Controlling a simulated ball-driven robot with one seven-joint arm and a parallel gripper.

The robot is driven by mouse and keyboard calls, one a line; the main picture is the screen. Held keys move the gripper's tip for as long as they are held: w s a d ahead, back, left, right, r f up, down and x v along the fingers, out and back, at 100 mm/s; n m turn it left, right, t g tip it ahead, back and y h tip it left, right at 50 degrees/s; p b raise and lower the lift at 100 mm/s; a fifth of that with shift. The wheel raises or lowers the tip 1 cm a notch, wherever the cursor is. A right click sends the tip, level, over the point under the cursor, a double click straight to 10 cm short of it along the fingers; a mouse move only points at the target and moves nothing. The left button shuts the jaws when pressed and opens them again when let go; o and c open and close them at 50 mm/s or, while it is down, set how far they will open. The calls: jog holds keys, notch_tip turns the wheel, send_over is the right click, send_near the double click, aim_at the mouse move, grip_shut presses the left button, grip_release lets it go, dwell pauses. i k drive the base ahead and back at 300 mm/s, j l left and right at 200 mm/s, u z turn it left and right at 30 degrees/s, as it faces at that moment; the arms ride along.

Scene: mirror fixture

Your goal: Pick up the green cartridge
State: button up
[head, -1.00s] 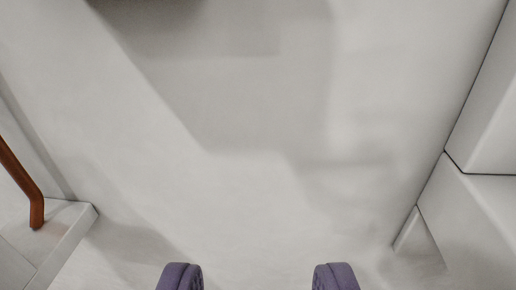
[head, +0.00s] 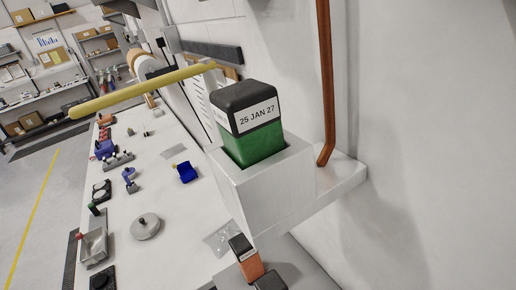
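The green cartridge (head: 258,143) has a black top and a white label reading "25 JAN 27". It stands upright, sunk into a square opening in the top of a white block holder (head: 262,197). Its lower part is hidden inside the holder. My gripper does not show in the head view now, so its place relative to the cartridge and its opening cannot be seen.
An orange-brown pipe (head: 326,90) rises right of the holder from a white ledge (head: 345,178). A yellow bar (head: 140,92) reaches across behind. An orange cartridge with a black top (head: 249,269) is below. The workbench (head: 160,205) at left carries several small parts.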

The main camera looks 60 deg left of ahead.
aim_at(247, 113)
jog(key=k+j, duration=0.1)
jog(key=j, duration=0.3)
jog(key=k+j, duration=0.1)
jog(key=j, duration=0.3)
jog(key=k+j+z, duration=0.1)
jog(key=j, duration=0.3)
jog(key=k+j, duration=0.15)
jog(key=j, duration=0.2)
jog(key=i, duration=0.5)
